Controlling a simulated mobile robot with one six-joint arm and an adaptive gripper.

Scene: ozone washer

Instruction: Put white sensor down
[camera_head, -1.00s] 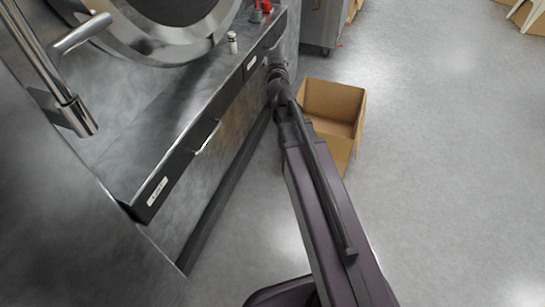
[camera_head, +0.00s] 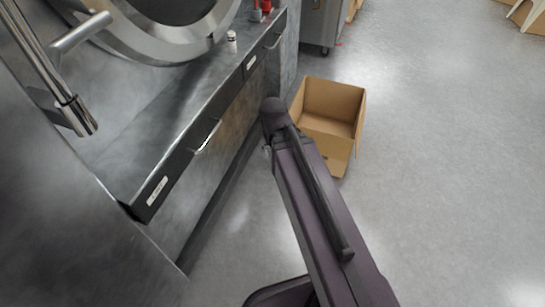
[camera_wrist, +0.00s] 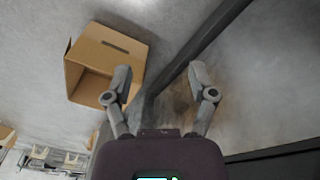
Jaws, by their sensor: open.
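A small white cylindrical object (camera_head: 231,37), likely the white sensor, stands upright on the grey metal ledge (camera_head: 165,115) below the round door in the head view. In the wrist view my gripper (camera_wrist: 162,84) is open, its two fingers spread with nothing between them. It faces the floor and the lower front of the metal cabinet. In the head view my arm hides the gripper. The arm's end is below and to the right of the ledge, apart from the white object. The white object does not show in the wrist view.
An open, empty-looking cardboard box (camera_head: 331,104) stands on the floor just right of my arm; it also shows in the wrist view (camera_wrist: 104,62). Drawer handles (camera_head: 208,136) stick out from the cabinet front. Red items (camera_head: 266,6) stand at the ledge's far end.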

